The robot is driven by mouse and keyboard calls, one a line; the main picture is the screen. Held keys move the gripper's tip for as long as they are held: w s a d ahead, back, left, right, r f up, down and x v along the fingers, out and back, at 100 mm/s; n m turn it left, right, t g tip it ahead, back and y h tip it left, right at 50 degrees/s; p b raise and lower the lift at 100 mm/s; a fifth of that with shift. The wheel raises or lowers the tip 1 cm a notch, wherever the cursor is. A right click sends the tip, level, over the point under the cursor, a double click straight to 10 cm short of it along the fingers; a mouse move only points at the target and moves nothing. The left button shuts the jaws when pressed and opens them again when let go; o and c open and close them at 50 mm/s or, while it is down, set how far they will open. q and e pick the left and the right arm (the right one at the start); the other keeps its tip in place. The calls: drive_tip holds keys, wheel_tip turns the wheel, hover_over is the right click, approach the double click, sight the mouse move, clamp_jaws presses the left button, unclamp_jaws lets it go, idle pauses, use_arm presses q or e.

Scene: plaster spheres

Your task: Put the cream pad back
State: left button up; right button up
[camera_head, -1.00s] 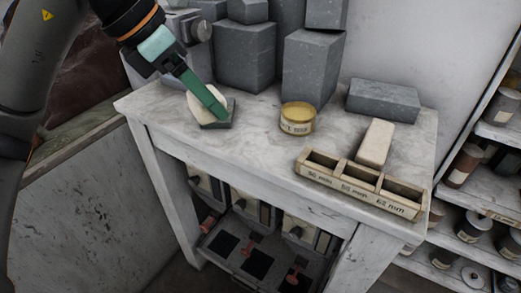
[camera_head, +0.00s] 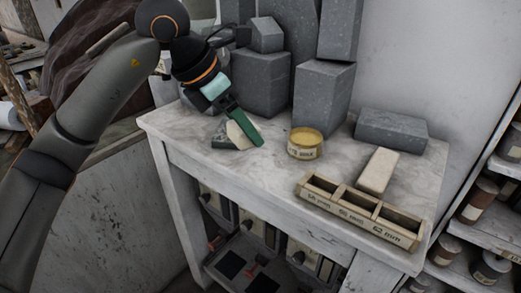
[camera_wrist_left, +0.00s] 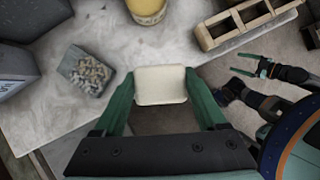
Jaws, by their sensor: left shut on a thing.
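My left gripper (camera_head: 246,129) is shut on the cream pad (camera_head: 238,136), a pale flat piece. In the left wrist view the cream pad (camera_wrist_left: 161,85) sits between the two green fingers of my left gripper (camera_wrist_left: 162,98). A small grey slab (camera_head: 221,138) lies on the table just left of the pad. In the left wrist view the slab (camera_wrist_left: 74,78) carries a patch of small tan bits, apart from the pad. My right gripper (camera_wrist_left: 266,68) shows small at the right of the left wrist view, its fingers apart and empty.
A yellow labelled tin (camera_head: 305,144) stands right of the pad. A wooden tray (camera_head: 321,183) with three labelled compartments is at the front edge, a cream block (camera_head: 377,172) behind it. Grey stone blocks (camera_head: 325,95) line the back. Bare marble table (camera_head: 262,163) lies in front of the tin.

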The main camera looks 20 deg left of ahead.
use_arm(q)
hover_over(268, 162)
drive_tip(key=s+a, duration=0.1)
drive_tip(key=s, duration=0.1)
wheel_tip(268, 162, down, 6)
drive_tip(key=shift+a+r, duration=0.15)
drive_tip(key=shift+w+f, duration=0.15)
drive_tip(key=shift+f, duration=0.75)
drive_tip(key=shift+w+f, duration=0.1)
drive_tip(key=shift+f, duration=0.75)
drive_tip(key=shift+f, duration=0.1)
drive_tip(key=o, duration=1.4)
drive_tip(key=shift+r, duration=0.35)
drive_tip(key=v, duration=1.1)
drive_tip(key=shift+s+a+r, duration=0.15)
drive_tip(key=shift+s+a, duration=0.05)
drive_tip(key=shift+s, duration=0.05)
